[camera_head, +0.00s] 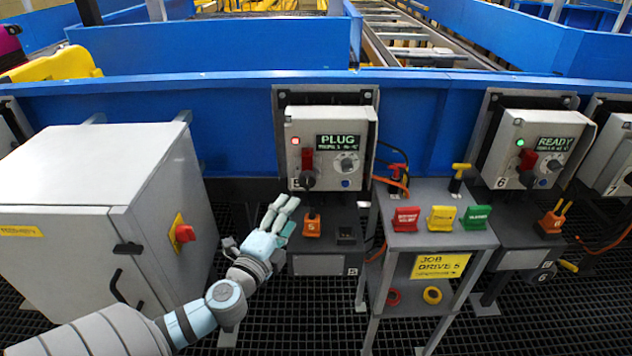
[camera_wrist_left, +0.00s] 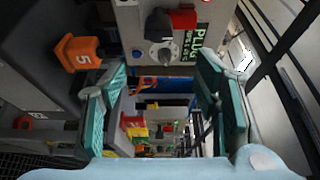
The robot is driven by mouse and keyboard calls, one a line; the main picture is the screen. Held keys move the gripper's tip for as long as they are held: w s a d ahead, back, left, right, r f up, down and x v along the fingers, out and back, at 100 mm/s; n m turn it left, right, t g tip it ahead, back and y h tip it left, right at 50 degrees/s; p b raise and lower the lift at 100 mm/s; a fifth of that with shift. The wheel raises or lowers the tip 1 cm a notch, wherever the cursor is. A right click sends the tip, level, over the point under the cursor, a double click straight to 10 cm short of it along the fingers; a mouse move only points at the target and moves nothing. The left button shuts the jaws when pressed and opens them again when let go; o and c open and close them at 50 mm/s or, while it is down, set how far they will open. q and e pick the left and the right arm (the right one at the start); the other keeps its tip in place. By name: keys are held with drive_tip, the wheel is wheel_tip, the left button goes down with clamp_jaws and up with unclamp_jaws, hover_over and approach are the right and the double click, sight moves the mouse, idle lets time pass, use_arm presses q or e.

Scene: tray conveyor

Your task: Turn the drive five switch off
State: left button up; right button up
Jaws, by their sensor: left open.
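The drive five control box (camera_head: 365,132) is a light grey unit in the middle, with a PLUG display (camera_head: 339,141) and a lit red lamp. On its left side are a red block (camera_head: 307,158) and a black knob (camera_head: 307,181); a small round dial (camera_head: 347,165) sits under the display. The wrist view shows the black knob (camera_wrist_left: 157,24) and dial (camera_wrist_left: 160,54) close, beyond the fingers. My left gripper (camera_head: 285,208) is open and empty, just below and left of the box, apart from the knob. My right gripper is not in view.
An orange tag marked 5 (camera_head: 312,226) sits below the box. A grey cabinet (camera_head: 70,165) with a red switch (camera_head: 184,233) stands left. A stand (camera_head: 430,210) with red, yellow and green blocks stands right. Box 6 (camera_head: 497,152) shows READY and a green lamp.

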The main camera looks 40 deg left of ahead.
sight(305, 183)
use_arm(q)
drive_tip(key=x, duration=0.7)
drive_tip(key=a+x, duration=0.1)
drive_tip(key=x, duration=0.3)
drive_tip(key=shift+w+a, duration=0.1)
drive_tip(key=shift+a, duration=0.1)
drive_tip(key=shift+w+p, duration=0.15)
drive_tip(key=shift+p, duration=0.15)
drive_tip(key=shift+a, duration=0.1)
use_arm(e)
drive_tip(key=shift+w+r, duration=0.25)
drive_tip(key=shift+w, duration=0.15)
use_arm(q)
drive_tip(key=shift+w, duration=0.1)
